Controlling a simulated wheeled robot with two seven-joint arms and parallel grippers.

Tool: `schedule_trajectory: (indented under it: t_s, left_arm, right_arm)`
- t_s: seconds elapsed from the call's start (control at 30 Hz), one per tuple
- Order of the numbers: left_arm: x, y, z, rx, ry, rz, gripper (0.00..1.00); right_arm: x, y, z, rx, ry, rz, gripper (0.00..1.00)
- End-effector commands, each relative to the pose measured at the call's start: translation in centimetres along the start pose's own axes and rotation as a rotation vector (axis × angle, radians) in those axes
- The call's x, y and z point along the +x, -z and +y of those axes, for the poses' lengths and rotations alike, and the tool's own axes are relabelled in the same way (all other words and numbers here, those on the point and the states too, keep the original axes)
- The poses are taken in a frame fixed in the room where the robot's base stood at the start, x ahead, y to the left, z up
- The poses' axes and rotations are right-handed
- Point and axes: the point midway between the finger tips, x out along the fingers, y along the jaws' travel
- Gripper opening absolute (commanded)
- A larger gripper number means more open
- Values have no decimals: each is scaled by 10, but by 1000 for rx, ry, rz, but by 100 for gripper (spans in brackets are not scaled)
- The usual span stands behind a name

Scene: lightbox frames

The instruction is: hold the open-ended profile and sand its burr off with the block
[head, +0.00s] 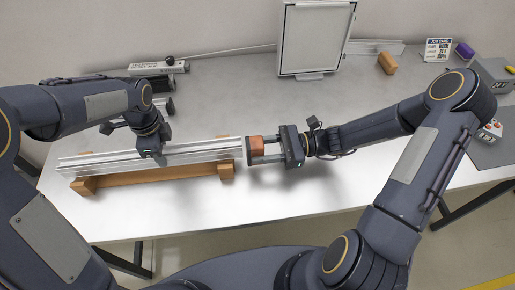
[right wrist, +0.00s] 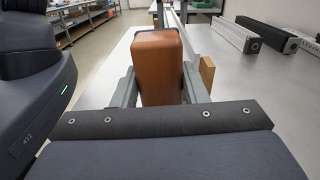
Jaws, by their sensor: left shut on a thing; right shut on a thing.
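A long silver aluminium profile (head: 110,162) lies across a wooden cradle (head: 150,176) on the bench. My right gripper (head: 262,150) is shut on a reddish-brown sanding block (head: 256,144), held level with the profile's right end. I cannot tell whether the block touches the profile's end. The burr is too small to see.
A framed white panel (head: 315,38) stands at the back. A tan block (head: 387,63), a sign card (head: 437,50) and a purple item (head: 464,50) are at the back right. The bench front centre is clear.

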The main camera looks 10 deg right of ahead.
Motion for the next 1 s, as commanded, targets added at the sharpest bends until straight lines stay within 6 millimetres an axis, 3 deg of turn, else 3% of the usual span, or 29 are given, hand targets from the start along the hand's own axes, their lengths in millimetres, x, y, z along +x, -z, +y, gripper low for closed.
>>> schedule_trajectory:
  t_s: [0.43, 1.0]
  left_arm:
    - [0, -1, 0, 1, 0, -1, 7]
    - [0, -1, 0, 1, -1, -2, 7]
  right_arm:
    - [-44, 0, 0, 0, 3, 2, 22]
    - [-57, 0, -1, 1, 4, 2, 22]
